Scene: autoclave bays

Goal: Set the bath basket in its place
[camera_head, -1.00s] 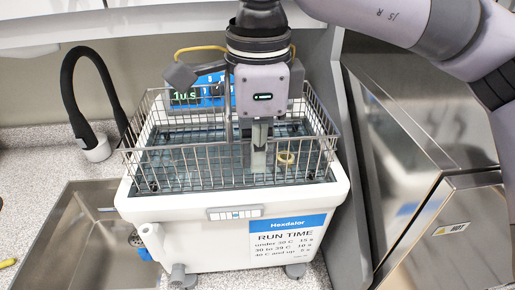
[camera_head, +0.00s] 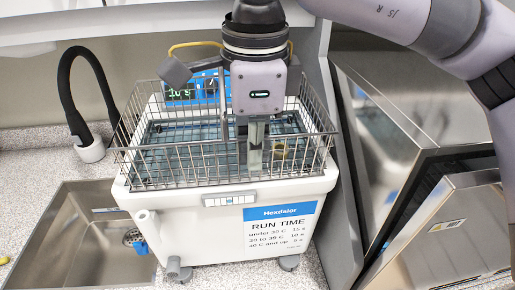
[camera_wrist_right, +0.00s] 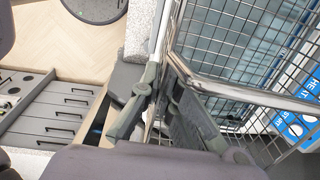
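The bath basket (camera_head: 180,146) is a wire-mesh basket over the open top of the white bath (camera_head: 180,226), roughly level. Its lower edge appears close to the bath's rim; the exact gap is hard to tell. My right gripper (camera_head: 256,160) points down at the basket's near side, in front of the display. In the right wrist view its fingers (camera_wrist_right: 155,105) close on the basket's edge, beside the thick wire rim (camera_wrist_right: 240,92). The exact contact is partly hidden. A small yellowish ring (camera_head: 279,148) shows through the mesh. My left gripper is not in view.
A steel sink (camera_head: 75,235) with a black hose tap (camera_head: 70,85) lies left of the bath. At right stands a steel machine (camera_head: 440,100) with an open, labelled door (camera_head: 455,230) and a dark side panel close to the bath. A blue display (camera_head: 190,92) stands behind the basket.

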